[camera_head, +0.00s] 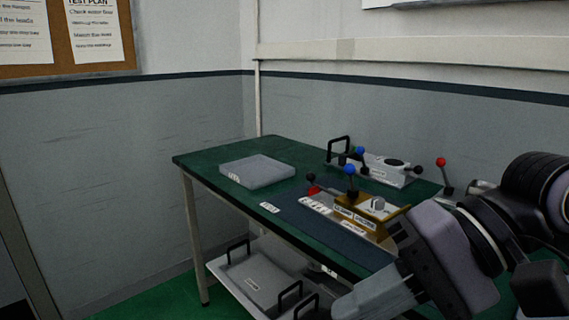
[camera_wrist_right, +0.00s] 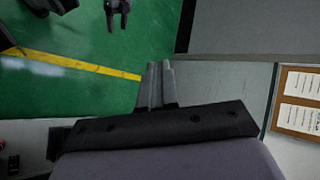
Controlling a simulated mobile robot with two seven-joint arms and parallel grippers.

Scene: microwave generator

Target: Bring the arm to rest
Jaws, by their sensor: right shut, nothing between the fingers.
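My right arm comes in from the right in the head view, and its gripper (camera_head: 345,303) is low in front of the table's near edge. In the right wrist view the two fingers of my right gripper (camera_wrist_right: 155,85) lie together, shut and empty, over a floor and wall background. A dark two-fingered gripper, seemingly my left gripper (camera_wrist_right: 117,15), shows at the top of the right wrist view over the green floor. It is cut by the frame edge, and its opening is unclear. My left arm is not in the head view.
A green table (camera_head: 215,158) holds a grey slab (camera_head: 257,171), a brass-coloured device (camera_head: 365,212) with a blue knob, and a grey device (camera_head: 388,172) with knobbed levers. A lower shelf holds a grey handled tray (camera_head: 262,283). The floor (camera_wrist_right: 80,40) left of my right fingers looks clear.

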